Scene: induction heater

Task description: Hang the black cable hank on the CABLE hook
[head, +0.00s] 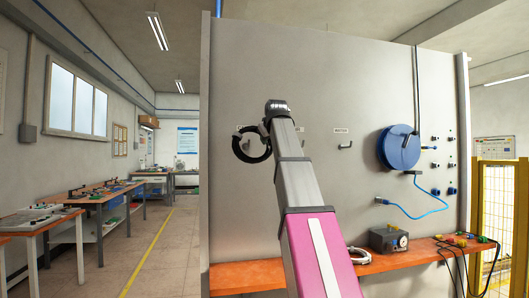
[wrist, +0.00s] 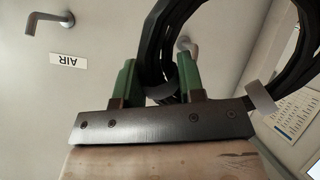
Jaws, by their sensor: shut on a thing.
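The black cable hank (head: 250,147) hangs as an upright open ring before the grey wall panel, left of my arm's end. In the wrist view its dark loops (wrist: 150,42) rise between and behind the green fingers. My gripper (wrist: 157,82) is shut on the hank near a grey band; in the head view my own arm mostly hides the fingers. A grey hook (wrist: 187,46) shows beside the loops in the wrist view. I cannot tell whether the hank touches or encloses it. No label reading CABLE is legible; one small label is partly hidden behind the hank.
A second hook (wrist: 45,22) has an upside-down AIR label (wrist: 68,61) in the wrist view. Another hook (head: 345,146) and a blue reel (head: 398,147) are on the panel to the right. An orange shelf (head: 245,276) runs below. The panel left of the hank is bare.

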